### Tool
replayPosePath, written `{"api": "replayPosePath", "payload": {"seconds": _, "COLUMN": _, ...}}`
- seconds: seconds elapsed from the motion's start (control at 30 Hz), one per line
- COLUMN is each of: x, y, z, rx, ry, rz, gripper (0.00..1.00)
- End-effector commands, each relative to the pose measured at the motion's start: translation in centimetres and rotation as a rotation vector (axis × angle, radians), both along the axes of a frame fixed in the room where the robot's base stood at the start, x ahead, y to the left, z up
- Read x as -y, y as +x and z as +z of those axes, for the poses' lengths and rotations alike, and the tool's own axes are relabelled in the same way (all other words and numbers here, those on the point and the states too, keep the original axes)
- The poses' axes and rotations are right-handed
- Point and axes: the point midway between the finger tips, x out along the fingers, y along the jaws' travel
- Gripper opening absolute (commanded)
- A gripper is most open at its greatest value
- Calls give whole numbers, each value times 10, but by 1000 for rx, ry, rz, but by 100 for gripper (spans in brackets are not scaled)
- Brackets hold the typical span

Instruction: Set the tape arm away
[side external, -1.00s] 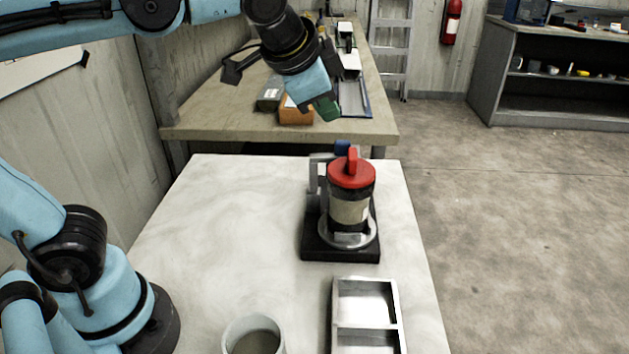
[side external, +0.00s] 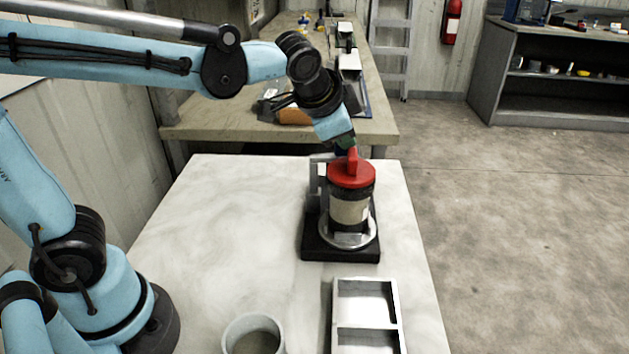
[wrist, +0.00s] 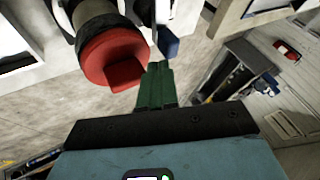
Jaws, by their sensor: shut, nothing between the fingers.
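A core liner (side external: 350,210) with a red handled cap (side external: 351,174) stands upright in a holder on a black base (side external: 341,247). A grey upright arm (side external: 314,185) stands behind and left of it; I take this as the tape arm. Its blue tip (wrist: 168,43) shows in the wrist view, but is hidden in the side view. My gripper (side external: 346,143) is shut and empty, tilted down just above and behind the red cap. In the wrist view, its green fingers (wrist: 157,68) lie beside the cap and close to the blue tip; contact cannot be told.
A metal two-compartment tray (side external: 365,328) and a grey round cup (side external: 252,336) stand at the front of the pale table (side external: 220,225). A workbench (side external: 220,120) with boxes stands behind. The table's left and middle are clear.

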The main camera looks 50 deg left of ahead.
Motion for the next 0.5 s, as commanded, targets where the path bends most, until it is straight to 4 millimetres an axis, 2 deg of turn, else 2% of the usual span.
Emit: {"api": "replayPosePath", "payload": {"seconds": 0.5, "x": -1, "y": 4, "z": -6, "rx": 0, "ry": -1, "rz": 1, "gripper": 0}}
